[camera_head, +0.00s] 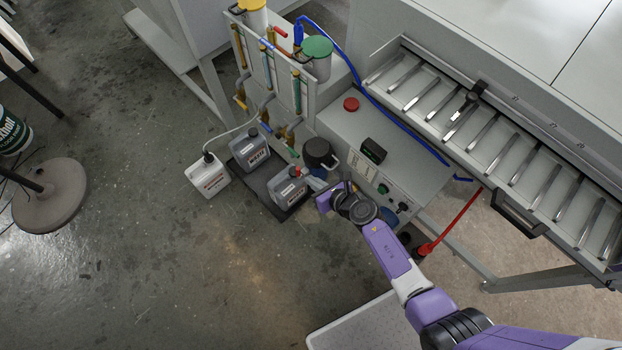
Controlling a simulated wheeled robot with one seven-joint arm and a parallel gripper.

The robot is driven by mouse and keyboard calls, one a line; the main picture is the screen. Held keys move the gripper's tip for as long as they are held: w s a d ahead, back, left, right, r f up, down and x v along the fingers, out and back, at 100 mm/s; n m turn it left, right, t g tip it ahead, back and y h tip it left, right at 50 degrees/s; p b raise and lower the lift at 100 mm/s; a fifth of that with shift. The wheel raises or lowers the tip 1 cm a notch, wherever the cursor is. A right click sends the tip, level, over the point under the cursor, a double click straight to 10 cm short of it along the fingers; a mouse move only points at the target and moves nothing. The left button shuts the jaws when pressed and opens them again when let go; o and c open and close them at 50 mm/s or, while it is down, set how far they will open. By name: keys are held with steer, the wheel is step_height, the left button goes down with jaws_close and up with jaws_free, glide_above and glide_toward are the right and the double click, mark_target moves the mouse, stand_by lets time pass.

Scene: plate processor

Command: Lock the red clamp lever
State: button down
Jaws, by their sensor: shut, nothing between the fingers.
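My purple arm reaches in from the lower right. My gripper (318,187) is at its end, beside the right grey canister (286,190) and just below a round black-lidded pot (319,152). It is shut, with nothing seen held; its fingertips are small and partly hidden by the wrist. A small red handle (281,30) sticks out near the top of the valve panel, well above and left of my gripper. I cannot tell surely whether it is the red clamp lever. A small red part (295,171) is also on top of the right canister, close to my gripper.
The valve panel (270,75) stands at top centre. A grey control box (380,140) with a red button (351,103) is right of it. A roller conveyor (500,150) fills the right. The floor at lower left is clear.

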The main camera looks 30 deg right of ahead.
steer(key=shift+s+r+p, duration=0.2)
steer(key=shift+r+p, duration=0.15)
steer(key=shift+r, duration=0.4)
steer(key=shift+s+r+p, duration=0.15)
steer(key=shift+r+p, duration=0.15)
steer(key=shift+r, duration=0.45)
step_height(320, 180, up, 13)
steer(key=s+m+t+b, duration=0.15)
steer(key=m+t, duration=0.25)
steer(key=m, duration=1)
steer(key=s+r+m+h+b, duration=0.1)
steer(key=s+r+m, duration=0.4)
steer(key=s, duration=0.5)
steer(key=s+d+r+m+h+b, duration=0.1)
steer(key=s+r+m, duration=0.4)
steer(key=s+m, duration=0.5)
steer(key=s+r+m+h+b, duration=0.1)
steer(key=s+r+m+b, duration=0.2)
steer(key=s+r+m, duration=0.3)
steer(key=shift+s+d+m, duration=0.2)
steer(key=shift+s+m, duration=0.8)
steer(key=shift+s, duration=1.2)
